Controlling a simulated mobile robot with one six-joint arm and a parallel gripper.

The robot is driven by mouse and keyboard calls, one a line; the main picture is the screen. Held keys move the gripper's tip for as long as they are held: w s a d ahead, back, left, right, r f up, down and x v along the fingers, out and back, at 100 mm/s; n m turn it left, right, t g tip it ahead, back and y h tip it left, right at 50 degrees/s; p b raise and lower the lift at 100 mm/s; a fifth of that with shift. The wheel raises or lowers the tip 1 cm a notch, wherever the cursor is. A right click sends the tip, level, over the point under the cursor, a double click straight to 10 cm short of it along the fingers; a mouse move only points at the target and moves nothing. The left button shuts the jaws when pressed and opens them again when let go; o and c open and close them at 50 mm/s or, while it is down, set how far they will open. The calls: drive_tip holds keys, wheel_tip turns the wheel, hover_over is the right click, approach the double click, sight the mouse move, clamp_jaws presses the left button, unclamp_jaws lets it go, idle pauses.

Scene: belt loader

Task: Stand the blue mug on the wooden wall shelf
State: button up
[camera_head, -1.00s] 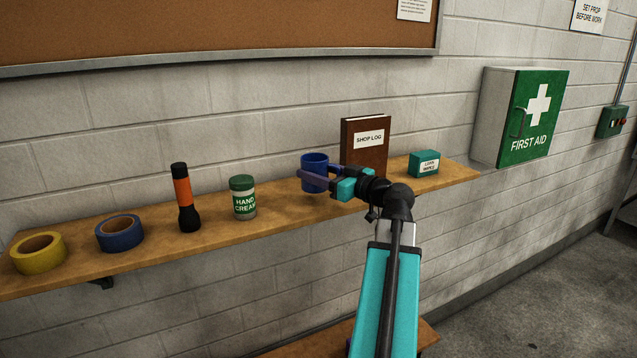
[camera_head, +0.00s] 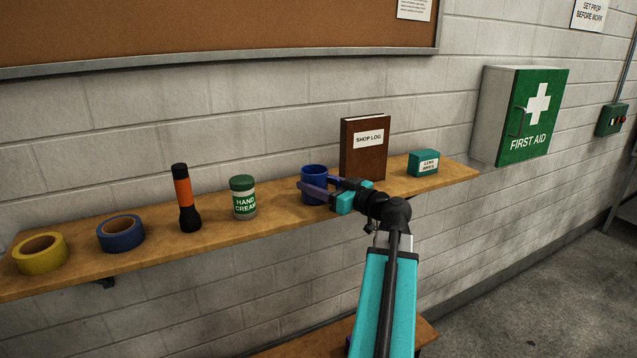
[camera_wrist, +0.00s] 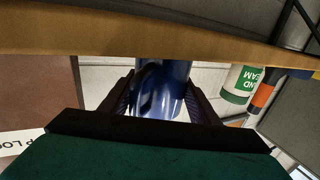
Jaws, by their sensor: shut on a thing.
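The blue mug (camera_head: 313,174) is upright over the wooden wall shelf (camera_head: 275,222), between the hand cream tin and the brown book. My gripper (camera_head: 315,184) is shut on the mug, with one dark finger on each side of its body. In the wrist view the mug (camera_wrist: 160,80) sits between the two fingers, and its base end is at the shelf edge (camera_wrist: 60,42). The mug's base looks at or very close to the shelf top; I cannot tell whether it touches. The fingers hide part of the mug's lower body.
On the shelf stand a yellow tape roll (camera_head: 40,253), a blue tape roll (camera_head: 121,234), a flashlight (camera_head: 186,200), a hand cream tin (camera_head: 243,198), a shop log book (camera_head: 364,150) and a teal box (camera_head: 423,164). A first aid cabinet (camera_head: 520,115) hangs at right.

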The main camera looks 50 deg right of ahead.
drive_tip(key=o, duration=1.3)
drive_tip(key=shift+f, duration=0.15)
drive_tip(key=s+b, duration=0.3)
drive_tip(key=s, duration=0.9)
